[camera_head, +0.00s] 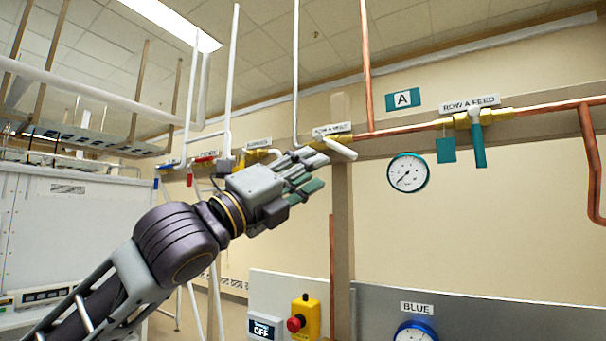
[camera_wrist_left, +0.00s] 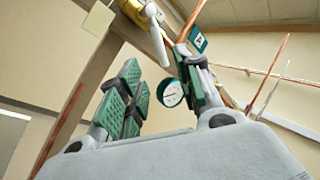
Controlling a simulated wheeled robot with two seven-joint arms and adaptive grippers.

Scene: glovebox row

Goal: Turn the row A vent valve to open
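The row A vent valve has a yellow body (camera_head: 332,138) on the copper pipe, under a label reading ROW A VENT. Its white lever handle (camera_head: 341,150) slants down to the right, off the line of the pipe. My left gripper (camera_head: 311,172) is open, just below and left of the handle. In the left wrist view the green-padded fingers stand apart around an empty gap (camera_wrist_left: 163,75). The white handle (camera_wrist_left: 159,42) shows ahead of this gap, with the yellow body at the top edge. I cannot tell whether a finger touches it. My right gripper is not in view.
To the right, the ROW A FEED valve has a teal handle (camera_head: 478,145) hanging down and a teal tag (camera_head: 446,150). A gauge (camera_head: 408,172) is on the wall. Red-handled (camera_head: 205,158) and other valves are left. A yellow box with a red button (camera_head: 304,318) is below.

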